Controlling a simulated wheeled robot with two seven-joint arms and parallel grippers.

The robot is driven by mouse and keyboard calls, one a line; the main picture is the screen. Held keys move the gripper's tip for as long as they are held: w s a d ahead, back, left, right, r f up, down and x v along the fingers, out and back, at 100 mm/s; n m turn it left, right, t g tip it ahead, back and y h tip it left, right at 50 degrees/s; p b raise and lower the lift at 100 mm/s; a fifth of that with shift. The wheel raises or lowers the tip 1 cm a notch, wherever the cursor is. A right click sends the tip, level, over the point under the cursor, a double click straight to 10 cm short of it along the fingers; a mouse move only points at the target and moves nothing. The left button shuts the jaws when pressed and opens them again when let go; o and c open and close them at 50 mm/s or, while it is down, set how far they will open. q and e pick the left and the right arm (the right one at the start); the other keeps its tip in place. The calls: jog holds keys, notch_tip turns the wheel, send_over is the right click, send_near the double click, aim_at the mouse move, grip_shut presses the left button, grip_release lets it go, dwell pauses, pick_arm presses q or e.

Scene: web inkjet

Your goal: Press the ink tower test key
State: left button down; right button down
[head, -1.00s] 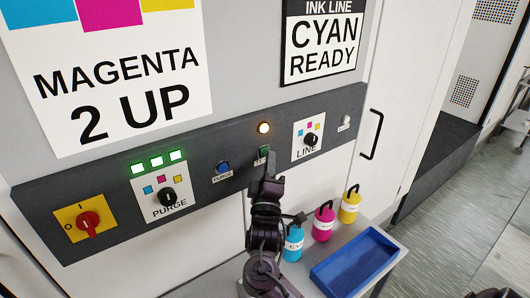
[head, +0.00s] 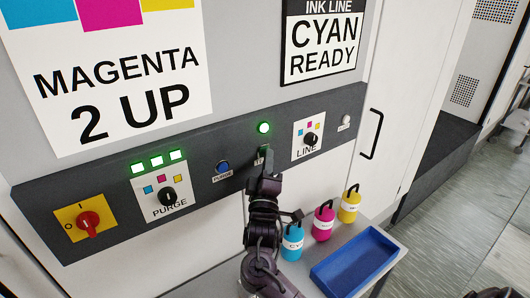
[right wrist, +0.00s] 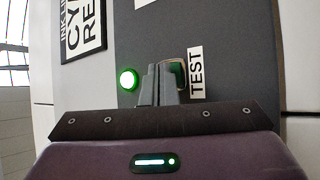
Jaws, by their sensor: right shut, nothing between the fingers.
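My right gripper (head: 265,158) is shut and empty, with its fingertips up at the test key on the dark panel strip. In the right wrist view the closed fingertips (right wrist: 160,72) overlap the test key (right wrist: 181,74), a dark green key beside the white TEST label (right wrist: 196,72). The fingers seem to touch the key, but its depth is hard to judge. In the head view the gripper hides most of the key. The round lamp (head: 264,128) above the key glows green, also in the right wrist view (right wrist: 128,79). My left gripper is not in view.
Cyan (head: 292,244), magenta (head: 324,222) and yellow (head: 350,206) bottles stand below, near a blue tray (head: 356,264).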

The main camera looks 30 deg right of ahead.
dwell(0.6)
jog(key=shift+s+p, duration=0.55)
jog(key=shift+s, duration=0.15)
jog(key=s+p, duration=0.2)
jog(key=s, duration=0.3)
jog(key=shift+d+p, duration=0.25)
jog(key=shift+p, duration=0.15)
dwell(0.5)
